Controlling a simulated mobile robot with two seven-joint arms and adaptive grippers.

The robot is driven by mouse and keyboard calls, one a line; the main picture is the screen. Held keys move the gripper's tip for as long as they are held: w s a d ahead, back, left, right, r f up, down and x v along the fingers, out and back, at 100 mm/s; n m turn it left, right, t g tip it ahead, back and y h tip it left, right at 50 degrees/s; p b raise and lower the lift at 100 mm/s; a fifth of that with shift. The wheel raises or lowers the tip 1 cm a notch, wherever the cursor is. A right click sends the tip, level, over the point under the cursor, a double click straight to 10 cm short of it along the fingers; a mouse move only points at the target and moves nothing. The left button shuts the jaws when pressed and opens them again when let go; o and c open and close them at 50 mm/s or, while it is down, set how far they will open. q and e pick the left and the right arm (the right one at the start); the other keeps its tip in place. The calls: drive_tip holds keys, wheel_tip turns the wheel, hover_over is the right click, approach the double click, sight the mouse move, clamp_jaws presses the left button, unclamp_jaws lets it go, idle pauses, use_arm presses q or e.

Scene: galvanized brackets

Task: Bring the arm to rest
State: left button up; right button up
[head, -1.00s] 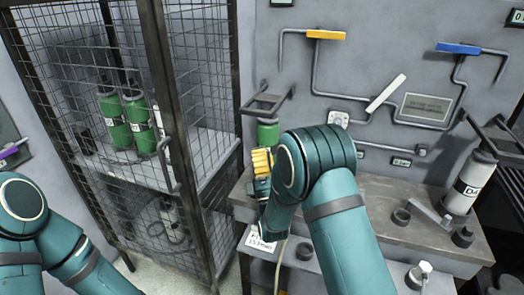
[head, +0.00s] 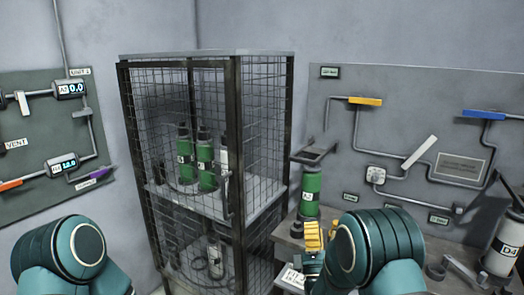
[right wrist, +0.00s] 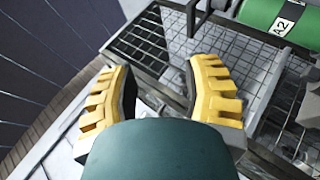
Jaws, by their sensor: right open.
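My right arm (head: 385,250) comes in at the bottom right of the head view. Its gripper (head: 313,236) has yellow fingers and is in front of and just below a green cylinder (head: 311,190) in a wall bracket. In the right wrist view the two fingers (right wrist: 163,78) stand apart with nothing between them. A green cylinder marked A2 (right wrist: 280,16) lies past them at the top right, clear of the fingers. My left arm (head: 60,255) shows only in part at the lower left, and its gripper is out of the picture.
A mesh cage (head: 207,58) with several cylinders stands left of the right gripper. A wall panel (head: 400,90) with pipes and coloured handles is behind the bench (head: 288,232). A white cylinder (head: 503,248) stands at far right. A gauge panel (head: 40,115) hangs at left.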

wheel_tip(320, 180, down, 12)
drive_tip(key=w+d+m+g, duration=0.1)
drive_tip(key=d+m+g, duration=0.1)
drive_tip(key=m+g, duration=0.4)
drive_tip(key=s+f+m+g+y, duration=0.1)
drive_tip(key=s+f+m+g, duration=0.6)
drive_tip(key=f, duration=0.5)
use_arm(q)
drive_tip(key=shift+w, duration=0.4)
use_arm(e)
drive_tip(key=s+a+f+m+g+y, duration=0.1)
drive_tip(key=s+a+f+m+g, duration=0.1)
drive_tip(key=s, duration=0.5)
drive_tip(key=s+a+f+m+g+y, duration=0.1)
drive_tip(key=s+f+m+g, duration=0.2)
drive_tip(key=s, duration=0.4)
drive_tip(key=s+a+f+m+g+y, duration=0.1)
drive_tip(key=s+a+f+m+g, duration=0.1)
drive_tip(key=s, duration=0.6)
drive_tip(key=f+m+g, duration=0.1)
drive_tip(key=m+g, duration=0.1)
drive_tip(key=g, duration=0.1)
drive_tip(key=shift+a+m+g, duration=0.35)
drive_tip(key=shift+m+g, duration=0.05)
drive_tip(key=shift+w+f, duration=0.1)
